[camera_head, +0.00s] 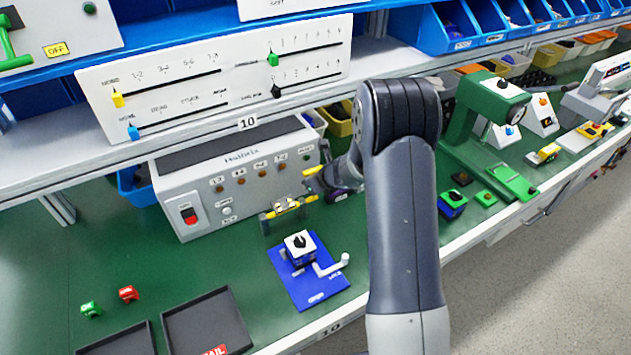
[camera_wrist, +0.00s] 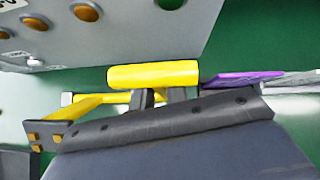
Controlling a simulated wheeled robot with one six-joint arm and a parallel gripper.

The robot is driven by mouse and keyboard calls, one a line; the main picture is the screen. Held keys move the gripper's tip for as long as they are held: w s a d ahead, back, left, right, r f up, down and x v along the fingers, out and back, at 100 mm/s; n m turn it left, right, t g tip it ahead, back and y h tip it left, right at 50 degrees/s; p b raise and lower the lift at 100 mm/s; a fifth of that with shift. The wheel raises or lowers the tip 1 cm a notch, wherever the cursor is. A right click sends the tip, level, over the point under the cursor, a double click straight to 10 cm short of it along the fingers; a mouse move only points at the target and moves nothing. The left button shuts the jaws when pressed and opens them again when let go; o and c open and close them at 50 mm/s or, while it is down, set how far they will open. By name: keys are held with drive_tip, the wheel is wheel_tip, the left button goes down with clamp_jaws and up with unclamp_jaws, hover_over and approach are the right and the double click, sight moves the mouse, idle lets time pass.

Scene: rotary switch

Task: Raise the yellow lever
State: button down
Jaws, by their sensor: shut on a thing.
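The yellow lever shows as a horizontal yellow bar (camera_head: 309,199) in front of the grey control box in the head view. In the wrist view the yellow lever bar (camera_wrist: 153,75) lies across the upper middle. My gripper (camera_head: 287,206) is at the middle of the bar and shut on it. In the wrist view my gripper (camera_wrist: 150,97) has its dark fingers against the near side of the bar. The far side of the grip is hidden. The lever's mount is partly hidden by my gripper, so its exact angle is hard to tell.
The grey control box (camera_head: 240,180) with a red switch and several knobs stands behind. A blue plate (camera_head: 311,292) with a black-and-white rotary switch and white crank lies in front. Slider panel (camera_head: 215,75) hangs above. Dark trays (camera_head: 205,325) lie front left; green machine (camera_head: 485,110) stands right.

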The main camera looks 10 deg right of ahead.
drive_tip(key=shift+w+a+r, duration=0.1)
drive_tip(key=shift+w+r, duration=0.05)
drive_tip(key=shift+w, duration=0.4)
drive_tip(key=c, duration=0.5)
unclamp_jaws()
drive_tip(key=shift+f, duration=0.2)
drive_tip(key=v, duration=1.1)
drive_tip(key=shift+a+f, duration=0.1)
drive_tip(key=x, duration=1)
drive_tip(key=shift+w+f, duration=0.25)
drive_tip(key=shift+w, duration=0.05)
drive_tip(key=shift+s, duration=0.1)
